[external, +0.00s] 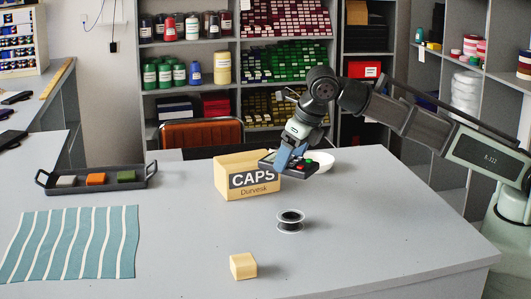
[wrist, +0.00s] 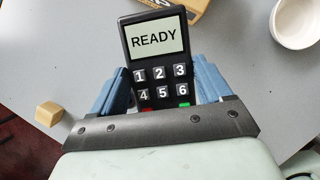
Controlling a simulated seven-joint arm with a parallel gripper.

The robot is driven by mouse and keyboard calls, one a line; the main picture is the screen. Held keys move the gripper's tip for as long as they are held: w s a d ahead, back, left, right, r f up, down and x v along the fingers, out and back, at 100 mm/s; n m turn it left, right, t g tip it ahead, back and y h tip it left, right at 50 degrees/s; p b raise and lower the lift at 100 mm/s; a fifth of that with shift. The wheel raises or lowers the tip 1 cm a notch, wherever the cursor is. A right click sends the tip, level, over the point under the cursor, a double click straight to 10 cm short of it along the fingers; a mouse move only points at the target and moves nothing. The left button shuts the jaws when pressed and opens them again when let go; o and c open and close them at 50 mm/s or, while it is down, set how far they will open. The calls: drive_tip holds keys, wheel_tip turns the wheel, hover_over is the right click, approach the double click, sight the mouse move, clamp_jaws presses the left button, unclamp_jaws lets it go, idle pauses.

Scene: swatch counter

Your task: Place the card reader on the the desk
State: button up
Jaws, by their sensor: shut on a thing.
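The card reader (external: 300,165) is a black handheld with number keys, held in the air above the desk beside the caps box. In the wrist view the card reader (wrist: 155,55) shows a READY screen and keys 1 to 6; its lower part is hidden by my gripper body. My gripper (external: 292,158) is shut on it, with a blue finger on each side, also seen in the wrist view (wrist: 160,92). The grey desk (external: 350,230) lies below, with bare surface around.
A cardboard CAPS box (external: 233,178) stands just left of the reader, and a white bowl (external: 321,160) behind it. A spool (external: 290,221), a wooden block (external: 243,266), a striped cloth (external: 70,243) and a dark tray (external: 140,183) also lie on the desk. Its right front is clear.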

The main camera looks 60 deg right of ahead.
sight(303, 164)
drive_tip(key=shift+f, duration=4.85)
drive_tip(key=shift+f, duration=0.1)
drive_tip(key=o, duration=1.2)
drive_tip(key=v, duration=1.2)
